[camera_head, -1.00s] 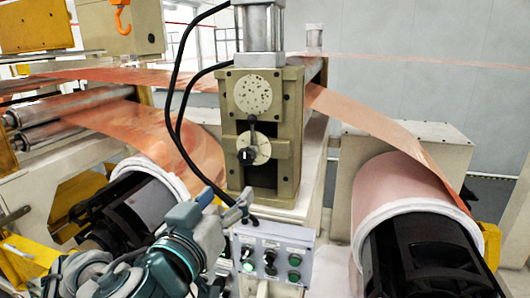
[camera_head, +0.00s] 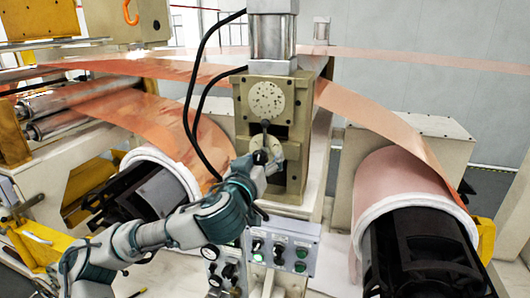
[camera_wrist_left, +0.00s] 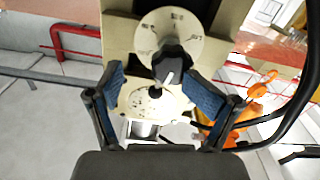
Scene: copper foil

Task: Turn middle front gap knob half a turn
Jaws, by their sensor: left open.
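The gap knob (camera_head: 261,157) is black and sits on a round, pale dial plate (camera_head: 268,131) on the front of the beige roller stand. In the left wrist view the knob (camera_wrist_left: 172,66) has a white mark, and its marked dial plate (camera_wrist_left: 158,24) is behind it. My left gripper (camera_head: 266,170) is at the knob in the head view and hides part of the dial. In the left wrist view my left gripper (camera_wrist_left: 153,78) is open, with its blue pads apart on either side of the knob; I see no clear contact. My right gripper is not in view.
A speckled round plate (camera_head: 267,99) is above the dial. A control box (camera_head: 284,247) with buttons stands below the gripper. Black cables (camera_head: 190,105) hang left of the stand. Copper foil rolls (camera_head: 402,178) flank the stand.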

